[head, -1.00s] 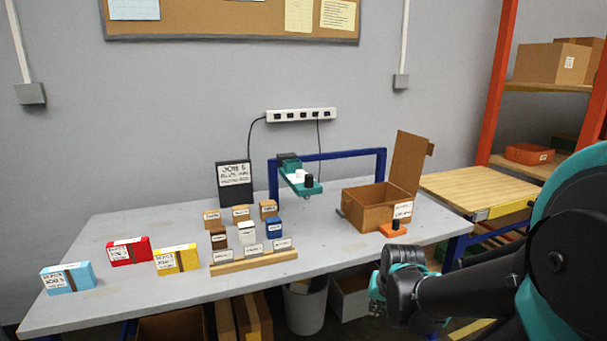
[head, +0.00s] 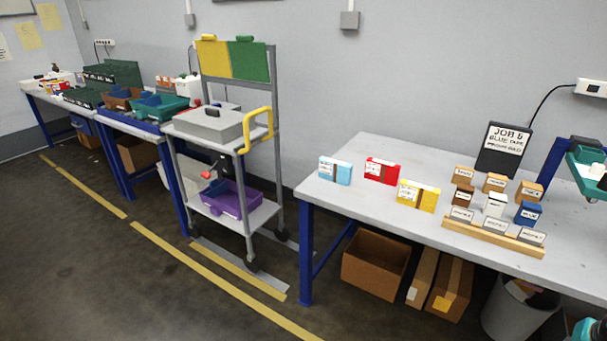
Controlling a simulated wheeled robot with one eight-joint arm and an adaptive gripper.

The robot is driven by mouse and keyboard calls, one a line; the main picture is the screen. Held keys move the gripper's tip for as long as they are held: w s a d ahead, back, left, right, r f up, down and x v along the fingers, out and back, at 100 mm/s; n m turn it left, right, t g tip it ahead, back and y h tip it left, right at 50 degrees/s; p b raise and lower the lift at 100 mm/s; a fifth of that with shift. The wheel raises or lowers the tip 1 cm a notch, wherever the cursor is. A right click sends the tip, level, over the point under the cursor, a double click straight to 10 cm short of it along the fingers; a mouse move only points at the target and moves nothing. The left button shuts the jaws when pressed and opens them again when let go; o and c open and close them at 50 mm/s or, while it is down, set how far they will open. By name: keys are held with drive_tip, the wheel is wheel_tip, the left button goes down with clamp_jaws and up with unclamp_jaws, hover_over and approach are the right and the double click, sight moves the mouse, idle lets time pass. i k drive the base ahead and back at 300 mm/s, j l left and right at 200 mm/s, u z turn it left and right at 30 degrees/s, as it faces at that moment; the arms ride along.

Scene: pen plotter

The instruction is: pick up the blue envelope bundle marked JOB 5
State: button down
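The light blue envelope bundle (head: 335,171) stands near the left end of the grey table, with a brown band and a white label too small to read surely. The red bundle (head: 381,171) stands right of it, and the yellow bundle (head: 418,194) stands farther right and nearer the front edge. Only a teal and dark end piece of my arm, seemingly my gripper (head: 590,329), shows at the bottom right corner. It is far from the blue bundle. Its fingers are cut off by the frame.
A wooden rack (head: 490,238) with several small labelled boxes and a dark job sign (head: 503,150) stand right on the table (head: 375,225). A grey trolley (head: 245,215) stands left of it. Cartons (head: 374,265) and a bin (head: 520,310) are underneath. Floor in front is clear.

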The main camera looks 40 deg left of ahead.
sight(336, 172)
drive_tip(key=u, duration=1.5)
